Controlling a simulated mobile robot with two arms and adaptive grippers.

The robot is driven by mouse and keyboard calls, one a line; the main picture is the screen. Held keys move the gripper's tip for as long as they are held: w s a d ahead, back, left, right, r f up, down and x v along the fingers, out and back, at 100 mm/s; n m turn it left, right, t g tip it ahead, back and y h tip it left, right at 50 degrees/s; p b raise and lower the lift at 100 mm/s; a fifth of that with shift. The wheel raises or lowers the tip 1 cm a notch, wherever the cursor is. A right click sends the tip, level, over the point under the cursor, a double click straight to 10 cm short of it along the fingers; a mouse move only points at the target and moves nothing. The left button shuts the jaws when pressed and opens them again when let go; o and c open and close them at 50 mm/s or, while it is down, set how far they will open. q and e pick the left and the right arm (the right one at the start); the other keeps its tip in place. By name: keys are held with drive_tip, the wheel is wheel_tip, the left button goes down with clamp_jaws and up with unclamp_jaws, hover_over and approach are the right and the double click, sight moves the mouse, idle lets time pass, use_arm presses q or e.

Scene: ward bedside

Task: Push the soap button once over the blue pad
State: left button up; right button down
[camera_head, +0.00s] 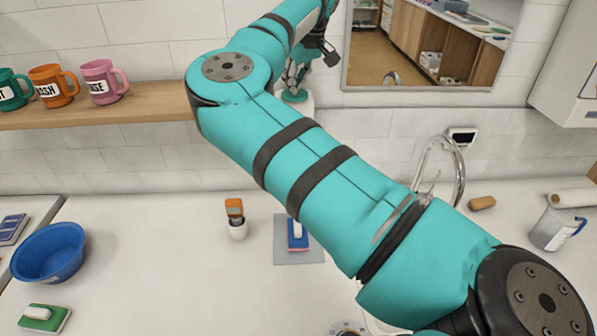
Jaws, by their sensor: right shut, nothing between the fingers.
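My right arm crosses the picture from the lower right, bends at its elbow at the upper left and reaches back to the wall. My right gripper (292,86) is shut and empty, small and partly hidden behind the arm. Its tips point down just over the teal soap button (293,97); I cannot tell whether they touch it. The white dispenser body (307,103) under the button is mostly covered by my forearm. The blue pad (298,242), with a white part on top, lies on a grey mat (285,254) on the counter below. My left gripper is not in view.
A shelf (100,113) with several mugs runs along the left wall. A blue bowl (48,252) and a green scrubber (44,318) are farther left. A faucet (459,175) and clear jug (553,230) are right.

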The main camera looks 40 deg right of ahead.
drive_tip(key=shift+r+p, duration=1.25)
drive_tip(key=shift+r, duration=0.3)
wheel_tip(320, 180, up, 6)
drive_tip(key=p, duration=0.4)
drive_tip(key=shift+p, duration=0.35)
drive_tip(key=shift+d, duration=0.1)
